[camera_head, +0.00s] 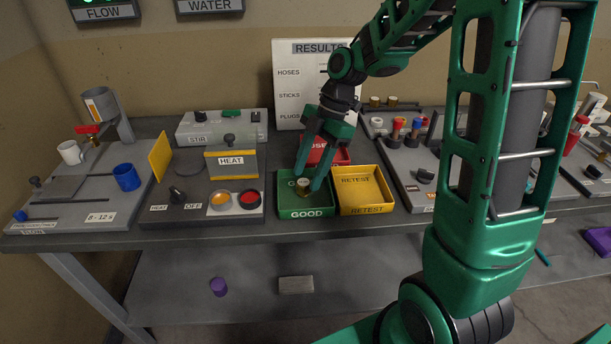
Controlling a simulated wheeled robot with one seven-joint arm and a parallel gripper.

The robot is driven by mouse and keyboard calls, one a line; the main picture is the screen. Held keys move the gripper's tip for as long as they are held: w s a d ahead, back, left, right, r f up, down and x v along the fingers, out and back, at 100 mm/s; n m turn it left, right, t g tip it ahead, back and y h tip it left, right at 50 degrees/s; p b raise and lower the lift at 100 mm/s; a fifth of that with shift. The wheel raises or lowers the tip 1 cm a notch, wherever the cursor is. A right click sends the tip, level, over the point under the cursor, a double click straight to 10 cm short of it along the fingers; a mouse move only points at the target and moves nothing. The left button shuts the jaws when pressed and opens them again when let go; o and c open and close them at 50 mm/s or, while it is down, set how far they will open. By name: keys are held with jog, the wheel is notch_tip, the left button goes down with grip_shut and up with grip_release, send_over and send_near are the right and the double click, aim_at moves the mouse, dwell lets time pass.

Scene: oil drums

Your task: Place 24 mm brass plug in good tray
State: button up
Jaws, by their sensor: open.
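A small brass plug (304,183) is in the green tray (306,213) labelled GOOD, near the tray's middle right. My gripper (308,180) reaches down over this tray, with its green fingers open on either side of the plug. The fingers partly hide the plug and the tray's inner label. I cannot tell whether a finger touches the plug. Its size cannot be read in this view. Two more brass-coloured plugs (384,101) stand at the back of the bench, right of the results board.
A yellow RETEST tray (366,209) adjoins the green tray on the right. A red tray (337,157) is behind them. The HEAT station (231,163) is on the left, and a panel with several fittings (405,130) is on the right. The results board (300,88) stands behind.

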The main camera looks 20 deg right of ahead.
jog(key=s+v, duration=0.1)
jog(key=v, duration=0.9)
jog(key=shift+w+r, duration=0.2)
jog(key=shift+w, duration=0.2)
jog(key=s+d+f+m+h, duration=0.1)
jog(key=s+d+m, duration=0.3)
jog(key=s+m, duration=0.4)
jog(key=s+d+f+m+h, duration=0.1)
jog(key=s+d+m, duration=0.3)
jog(key=s+m, duration=0.4)
jog(key=s+d+f+m+t+h, duration=0.1)
jog(key=s+d+f+m+h, duration=0.1)
jog(key=s+m, duration=0.7)
jog(key=shift+d+f+m, duration=0.6)
jog(key=shift+d+m, duration=0.3)
jog(key=shift+d, duration=0.25)
jog(key=shift+s, duration=0.15)
